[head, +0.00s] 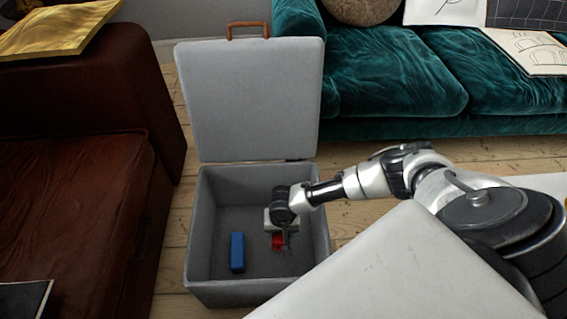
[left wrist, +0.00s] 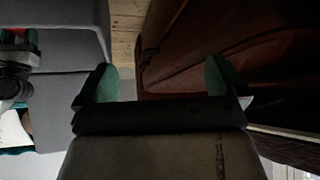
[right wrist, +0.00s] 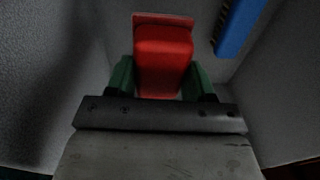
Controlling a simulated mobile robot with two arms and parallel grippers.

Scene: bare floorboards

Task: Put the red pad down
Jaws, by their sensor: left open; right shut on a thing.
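The red pad (head: 277,242) is inside the open grey box (head: 193,245), below my right gripper (head: 284,240). In the right wrist view my right gripper (right wrist: 160,85) is shut on the red pad (right wrist: 163,52), with a green-padded finger on each side of it. I cannot tell whether the pad touches the box floor. My left gripper (left wrist: 162,85) is open and empty in the left wrist view, and it is out of the head view. A bit of red shows at the upper left corner of the left wrist view.
The box lid (head: 250,100) is raised at the back. A brown sofa (head: 80,200) is at the left, a teal sofa (head: 400,75) behind.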

